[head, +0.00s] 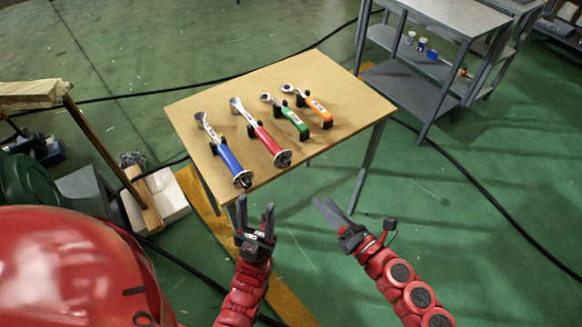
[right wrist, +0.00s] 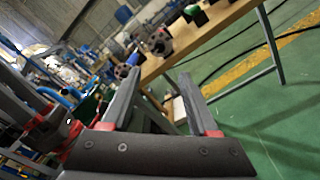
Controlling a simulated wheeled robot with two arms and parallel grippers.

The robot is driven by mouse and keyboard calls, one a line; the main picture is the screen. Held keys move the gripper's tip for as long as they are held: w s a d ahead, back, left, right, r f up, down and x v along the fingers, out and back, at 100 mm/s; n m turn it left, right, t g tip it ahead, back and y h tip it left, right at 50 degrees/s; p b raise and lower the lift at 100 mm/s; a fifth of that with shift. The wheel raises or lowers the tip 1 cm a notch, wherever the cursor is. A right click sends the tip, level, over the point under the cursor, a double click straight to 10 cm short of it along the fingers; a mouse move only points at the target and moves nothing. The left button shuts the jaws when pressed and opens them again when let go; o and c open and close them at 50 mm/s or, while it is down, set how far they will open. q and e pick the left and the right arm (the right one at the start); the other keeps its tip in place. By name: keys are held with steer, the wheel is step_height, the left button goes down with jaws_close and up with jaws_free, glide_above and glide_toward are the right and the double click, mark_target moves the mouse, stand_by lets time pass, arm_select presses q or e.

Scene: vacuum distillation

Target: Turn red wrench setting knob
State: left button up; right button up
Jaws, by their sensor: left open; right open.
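My left gripper (head: 256,215) is open and empty, below the table's near edge. My right gripper (head: 327,210) is open and empty, right of the left one and apart from the table; its fingers also show in the right wrist view (right wrist: 158,103).
A blue wrench (head: 226,155) lies left of the red one; green (head: 291,120) and orange (head: 317,107) wrenches lie to its right. The wooden table (head: 345,85) has bare room at the right. A metal shelf unit (head: 440,70) stands behind right. Black cables cross the green floor.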

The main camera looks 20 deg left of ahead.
mark_target(288, 165)
steer(key=p+x, duration=0.1)
steer(key=x, duration=1.2)
steer(key=shift+r+p, duration=0.1)
steer(key=shift+p, duration=0.2)
steer(key=shift+w+a, duration=0.35)
steer(key=shift+a, duration=0.3)
steer(key=shift+c, duration=0.2)
jaws_close()
